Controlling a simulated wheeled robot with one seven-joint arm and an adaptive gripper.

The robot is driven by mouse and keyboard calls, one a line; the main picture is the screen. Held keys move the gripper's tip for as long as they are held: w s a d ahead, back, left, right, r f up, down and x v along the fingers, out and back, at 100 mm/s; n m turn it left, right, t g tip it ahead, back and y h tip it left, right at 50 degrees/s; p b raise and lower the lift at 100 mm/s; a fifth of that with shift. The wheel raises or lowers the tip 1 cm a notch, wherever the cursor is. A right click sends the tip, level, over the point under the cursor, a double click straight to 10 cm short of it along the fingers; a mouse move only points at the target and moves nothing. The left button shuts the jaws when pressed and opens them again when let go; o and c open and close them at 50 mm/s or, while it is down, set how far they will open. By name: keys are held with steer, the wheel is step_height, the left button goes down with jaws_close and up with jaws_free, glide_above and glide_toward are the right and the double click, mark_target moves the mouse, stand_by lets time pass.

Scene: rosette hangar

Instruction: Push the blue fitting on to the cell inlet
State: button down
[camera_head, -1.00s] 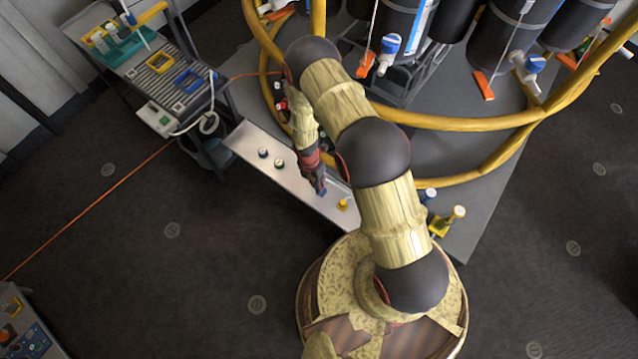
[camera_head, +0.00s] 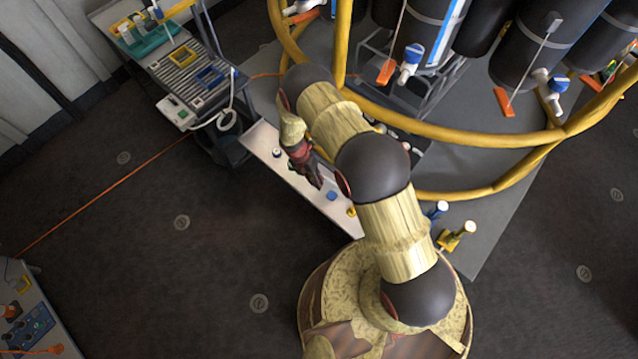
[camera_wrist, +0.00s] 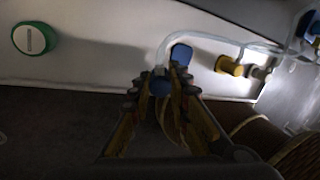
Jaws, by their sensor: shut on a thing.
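My gripper (camera_wrist: 160,92) is shut on a small blue fitting (camera_wrist: 159,84), which shows between the fingertips in the wrist view. A clear tube (camera_wrist: 205,36) runs from near the fitting to the right. Just beyond the tips, a second blue part (camera_wrist: 181,54) sits on the pale shelf, apart from the held fitting. I cannot tell for sure whether it is the cell inlet. In the head view my gripper (camera_head: 317,183) is over the shelf (camera_head: 290,181), just left of that blue part (camera_head: 331,196); the held fitting is hidden there.
A yellow fitting (camera_wrist: 230,66) stands right of the blue part. A green-rimmed white cap (camera_wrist: 35,38) is at the left. Yellow pipes (camera_head: 470,136) and black tanks (camera_head: 535,50) stand behind. A tool cart (camera_head: 190,75) is at the upper left.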

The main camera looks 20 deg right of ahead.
steer(key=shift+w+a+r+n+h, duration=0.15)
steer(key=shift+w+a+n+h, duration=0.25)
steer(key=shift+w+a+n, duration=0.4)
steer(key=w+d+r+n+t+h, duration=0.35)
steer(key=w+r+n, duration=0.35)
steer(key=w+r, duration=0.3)
steer(key=w+d+r+n+t+h, duration=0.2)
steer(key=w+d+r+n+t, duration=0.5)
steer(key=w, duration=0.5)
steer(key=shift+w+d+f+m+g, duration=0.25)
steer(key=shift+w+d+f+g, duration=0.1)
steer(key=shift+w+f+g, duration=0.25)
steer(key=shift+w+d+f+m+g, duration=0.25)
steer(key=shift+w+d+f, duration=0.15)
steer(key=shift+w, duration=0.25)
steer(key=shift+w+d+f, duration=0.1)
steer(key=shift+w+f, duration=0.05)
steer(key=shift+w+d+f+b, duration=0.1)
steer(key=shift+d+b, duration=0.1)
steer(key=shift+b, duration=0.15)
stand_by(0.5)
